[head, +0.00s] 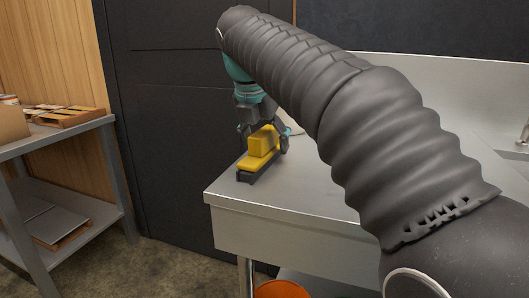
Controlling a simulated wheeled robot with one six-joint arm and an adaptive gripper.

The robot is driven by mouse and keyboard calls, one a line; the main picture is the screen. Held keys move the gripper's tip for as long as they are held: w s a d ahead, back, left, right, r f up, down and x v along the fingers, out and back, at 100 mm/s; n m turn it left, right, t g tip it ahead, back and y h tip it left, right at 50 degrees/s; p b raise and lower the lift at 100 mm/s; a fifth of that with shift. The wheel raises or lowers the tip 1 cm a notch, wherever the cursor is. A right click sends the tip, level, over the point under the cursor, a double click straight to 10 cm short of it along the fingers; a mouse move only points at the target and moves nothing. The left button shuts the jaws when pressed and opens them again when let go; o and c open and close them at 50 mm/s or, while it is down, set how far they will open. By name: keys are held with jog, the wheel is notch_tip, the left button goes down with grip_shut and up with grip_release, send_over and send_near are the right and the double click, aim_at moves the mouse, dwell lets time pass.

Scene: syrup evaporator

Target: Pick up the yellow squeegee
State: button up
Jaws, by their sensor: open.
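The yellow squeegee (262,147) has a yellow body with a dark strip along its lower edge. It is near the left corner of the steel counter (310,192), at the end of my arm. My gripper (262,135) is open, pointing down, with its fingers on either side of the squeegee's upper part. I cannot tell whether the fingers touch it. My arm hides part of the counter behind and to the right.
A grey shelf unit (62,131) with boxes stands at the left, apart from the counter. An orange bucket (282,289) is below the counter. A dark panel (165,100) rises behind. The counter's front left is bare.

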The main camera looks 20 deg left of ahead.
aim_at(269, 128)
jog(key=shift+w+f, duration=0.2)
jog(key=shift+f, duration=0.3)
jog(key=c, duration=1.3)
jog(key=shift+c, duration=0.2)
jog(key=shift+r, duration=0.5)
jog(key=r+p, duration=0.1)
jog(key=r, duration=0.2)
jog(key=shift+w+d+r+p, duration=0.15)
jog(key=shift+d+r+p, duration=0.05)
jog(key=shift+r+p, duration=0.2)
jog(key=w+d+r, duration=0.5)
jog(key=d+r, duration=0.1)
jog(key=d, duration=0.4)
jog(key=shift+r, duration=0.15)
